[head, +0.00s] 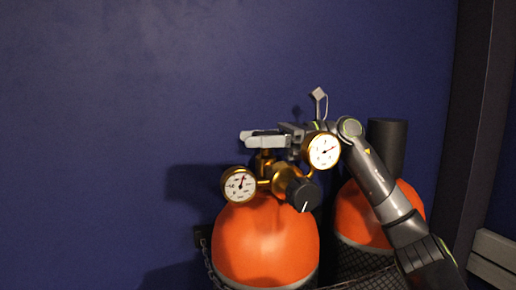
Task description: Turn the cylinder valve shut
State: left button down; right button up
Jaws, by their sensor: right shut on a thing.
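An orange gas cylinder (265,245) stands upright at the lower middle of the head view. A brass regulator with two round white gauges (239,185) and a black knob (303,195) is fitted at its top. The cylinder valve (265,155) is the brass piece above the cylinder; its handwheel is mostly hidden by the gripper. My right gripper (263,140) reaches in from the right, behind the upper gauge, and its pale fingers are shut on the valve's top. My left gripper is not in view.
A second orange cylinder (362,215) with a dark cap (388,145) stands at the right, behind my right arm. A chain (207,262) hangs at the left of the first cylinder. A dark post (470,130) rises at the right. The blue wall (110,130) is bare at the left.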

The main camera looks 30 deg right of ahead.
aim_at(258, 132)
dwell(0.3)
jog(key=o, duration=1)
jog(key=shift+c, duration=0.2)
jog(key=shift+r, duration=0.15)
notch_tip(258, 132, up, 10)
jog(key=shift+f, duration=0.1)
